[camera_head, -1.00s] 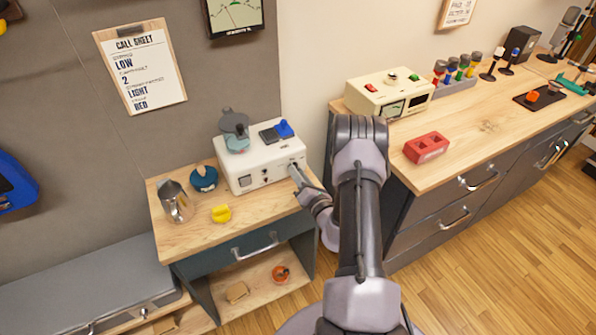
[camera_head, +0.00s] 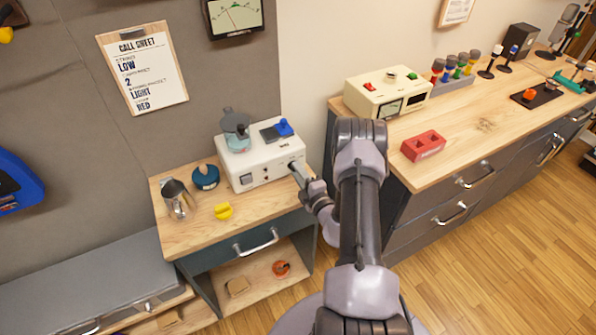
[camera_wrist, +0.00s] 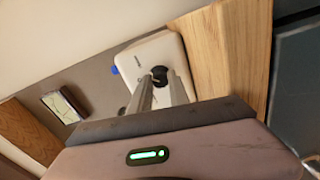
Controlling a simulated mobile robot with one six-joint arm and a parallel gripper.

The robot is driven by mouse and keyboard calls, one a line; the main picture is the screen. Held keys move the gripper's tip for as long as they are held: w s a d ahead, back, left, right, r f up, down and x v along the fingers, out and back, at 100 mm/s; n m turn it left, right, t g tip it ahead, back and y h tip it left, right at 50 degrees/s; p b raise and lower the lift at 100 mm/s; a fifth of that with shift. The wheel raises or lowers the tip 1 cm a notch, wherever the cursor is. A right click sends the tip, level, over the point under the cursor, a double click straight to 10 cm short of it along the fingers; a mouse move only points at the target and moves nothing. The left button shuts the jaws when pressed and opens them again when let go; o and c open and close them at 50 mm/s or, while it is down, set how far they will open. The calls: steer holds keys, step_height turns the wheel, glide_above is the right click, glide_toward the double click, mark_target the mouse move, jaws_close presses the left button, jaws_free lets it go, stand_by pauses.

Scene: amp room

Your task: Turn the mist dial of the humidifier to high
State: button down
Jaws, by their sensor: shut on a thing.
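The white box-shaped humidifier (camera_head: 254,173) stands on the small wooden-topped cabinet, with a clear teal vessel (camera_head: 236,131) on top. Its black dial (camera_wrist: 159,73) is on the front face, at the right end in the head view. My gripper (camera_head: 294,167) reaches in from the right. In the wrist view the two fingers of my gripper (camera_wrist: 161,80) are closed on the sides of the dial. The fingers hide most of the dial in the head view. Its pointer and setting marks cannot be read.
A teal round object (camera_head: 205,177), a metal pitcher (camera_head: 178,199) and a yellow piece (camera_head: 223,211) stand on the cabinet top (camera_head: 185,241), left of my gripper. A wooden counter (camera_head: 478,122) with a cream device (camera_head: 387,93) and a red block (camera_head: 423,146) is at the right.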

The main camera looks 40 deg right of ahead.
steer(key=shift+m, duration=1.6)
steer(key=c, duration=1.2)
jaws_free()
steer(key=shift+c, duration=0.2)
steer(key=shift+s, duration=0.1)
steer(key=p+v, duration=0.3)
steer(key=v, duration=1.4)
